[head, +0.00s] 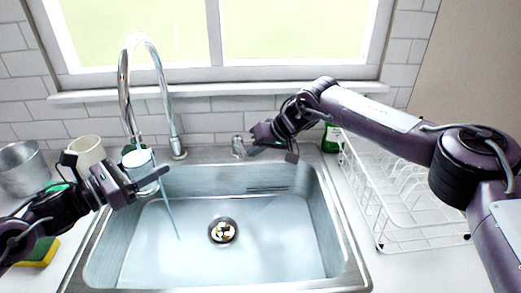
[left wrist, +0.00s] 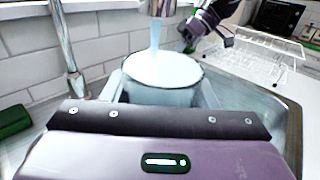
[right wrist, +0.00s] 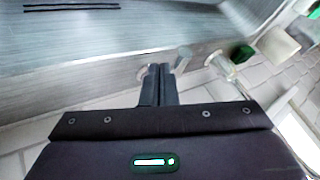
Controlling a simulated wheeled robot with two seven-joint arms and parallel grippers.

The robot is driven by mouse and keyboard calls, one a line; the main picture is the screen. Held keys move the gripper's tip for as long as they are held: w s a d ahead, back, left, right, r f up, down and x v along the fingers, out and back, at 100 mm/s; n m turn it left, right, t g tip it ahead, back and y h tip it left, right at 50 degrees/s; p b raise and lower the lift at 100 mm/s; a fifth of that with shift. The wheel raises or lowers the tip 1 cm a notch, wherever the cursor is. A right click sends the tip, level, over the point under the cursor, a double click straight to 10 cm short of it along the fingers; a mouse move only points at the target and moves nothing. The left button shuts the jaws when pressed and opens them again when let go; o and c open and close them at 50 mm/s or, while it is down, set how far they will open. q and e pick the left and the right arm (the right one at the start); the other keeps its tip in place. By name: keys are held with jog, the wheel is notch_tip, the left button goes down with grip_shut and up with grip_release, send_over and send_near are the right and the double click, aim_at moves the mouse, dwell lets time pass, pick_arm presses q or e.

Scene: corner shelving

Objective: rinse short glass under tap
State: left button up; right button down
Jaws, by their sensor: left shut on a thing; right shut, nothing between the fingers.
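The short glass (head: 138,159) is held upright below the tap (head: 125,75) by my left gripper (head: 145,180), which is shut on it. In the left wrist view, water (left wrist: 155,38) falls from the tap into the glass (left wrist: 168,88), which looks full to the rim. In the head view a thin stream (head: 170,212) runs down into the sink. My right gripper (head: 268,140) is shut and empty, close to a small chrome fitting (head: 238,146) behind the sink. Its shut fingers (right wrist: 158,86) are beside that fitting in the right wrist view; contact is unclear.
The steel sink (head: 180,262) has a drain (head: 223,231) in its middle. A white dish rack (head: 400,225) stands at the right, a green bottle (head: 331,138) behind it. A cream mug (head: 86,150), metal pot (head: 20,170) and sponge (head: 40,252) are at the left.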

pick_arm(q)
jog(key=shift+r, duration=0.1)
pick_arm(e)
jog(key=shift+s+a, duration=0.3)
jog(key=shift+a, duration=0.25)
jog(key=shift+s+a, duration=0.3)
jog(key=shift+a, duration=0.2)
pick_arm(q)
jog(key=shift+d, duration=0.1)
pick_arm(e)
jog(key=shift+d, duration=0.1)
jog(key=s+d+r, duration=0.3)
jog(key=d+r, duration=0.4)
jog(key=d, duration=0.2)
jog(key=shift+s, duration=0.25)
